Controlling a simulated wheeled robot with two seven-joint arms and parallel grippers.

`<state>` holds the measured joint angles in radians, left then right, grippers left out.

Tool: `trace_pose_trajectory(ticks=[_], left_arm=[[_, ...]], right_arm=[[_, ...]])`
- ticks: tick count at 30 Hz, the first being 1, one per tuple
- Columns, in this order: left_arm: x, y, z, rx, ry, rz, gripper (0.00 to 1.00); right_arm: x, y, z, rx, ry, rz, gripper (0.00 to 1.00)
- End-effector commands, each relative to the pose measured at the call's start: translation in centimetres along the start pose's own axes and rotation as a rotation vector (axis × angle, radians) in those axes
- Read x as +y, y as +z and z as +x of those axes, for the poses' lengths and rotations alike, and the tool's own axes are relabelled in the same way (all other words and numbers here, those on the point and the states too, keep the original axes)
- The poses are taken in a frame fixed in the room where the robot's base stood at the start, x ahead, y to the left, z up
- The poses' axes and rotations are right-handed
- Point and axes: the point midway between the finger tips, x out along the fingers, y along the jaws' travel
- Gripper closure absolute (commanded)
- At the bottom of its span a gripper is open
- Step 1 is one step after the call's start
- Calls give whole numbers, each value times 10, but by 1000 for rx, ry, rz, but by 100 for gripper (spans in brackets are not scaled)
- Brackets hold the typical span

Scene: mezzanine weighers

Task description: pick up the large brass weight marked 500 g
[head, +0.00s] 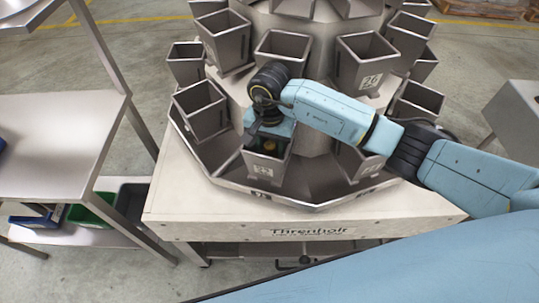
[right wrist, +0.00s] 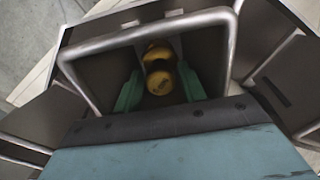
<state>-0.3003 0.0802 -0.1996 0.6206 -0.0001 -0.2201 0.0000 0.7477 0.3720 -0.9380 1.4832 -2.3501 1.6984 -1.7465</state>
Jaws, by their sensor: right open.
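A brass weight (right wrist: 160,76) with a knob sits down inside a steel hopper, seen in the right wrist view. Its marking is too blurred to read. My right gripper (head: 268,138) reaches down into this hopper from above. In the right wrist view its green fingers (right wrist: 160,90) are open, one on each side of the weight. I cannot tell whether they touch it. My left gripper is not in view.
Other steel hoppers ring the weigher, including one marked 26 (head: 367,65) at the right. The hopper's rim (right wrist: 232,45) closely surrounds my fingers. A steel table (head: 55,130) stands at the left, with a green bin (head: 92,209) on its lower shelf.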

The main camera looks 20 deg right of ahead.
Motion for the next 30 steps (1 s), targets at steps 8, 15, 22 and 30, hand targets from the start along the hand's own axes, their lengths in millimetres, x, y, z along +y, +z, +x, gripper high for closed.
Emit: trace_pose_trajectory(ticks=[8,15,22,30], left_arm=[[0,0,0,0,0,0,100],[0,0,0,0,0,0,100],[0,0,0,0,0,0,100],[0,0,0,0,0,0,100]], right_arm=[[0,0,-1,0,-1,0,79],[0,0,-1,0,-1,0,100],[-1,0,-2,1,-3,0,100],[-1,-1,-7,2,-4,-1,100]])
